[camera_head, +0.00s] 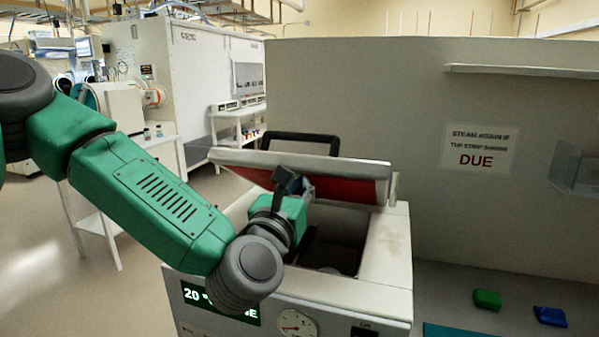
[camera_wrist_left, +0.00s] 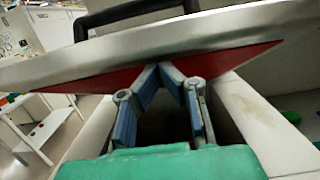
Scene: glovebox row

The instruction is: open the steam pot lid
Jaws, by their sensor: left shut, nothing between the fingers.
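The steam pot (camera_head: 388,262) is a white box with a green display and a dial on its front. Its lid (camera_head: 345,165) is tilted up, with a red underside and a black handle (camera_head: 300,137) on top. The dark inside of the pot shows below the lid. My left gripper (camera_head: 288,180) is at the lid's red underside, above the opening. In the left wrist view the fingertips (camera_wrist_left: 172,70) meet under the lid's edge, with nothing between them; I cannot tell for sure whether they touch it. My right gripper is not in view.
A grey panel with a sign (camera_head: 480,150) and a shelf (camera_head: 520,71) stands behind and right of the pot. A green block (camera_head: 487,299) and a blue block (camera_head: 550,316) lie on the counter at the right. A white cart (camera_head: 100,222) stands at the left.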

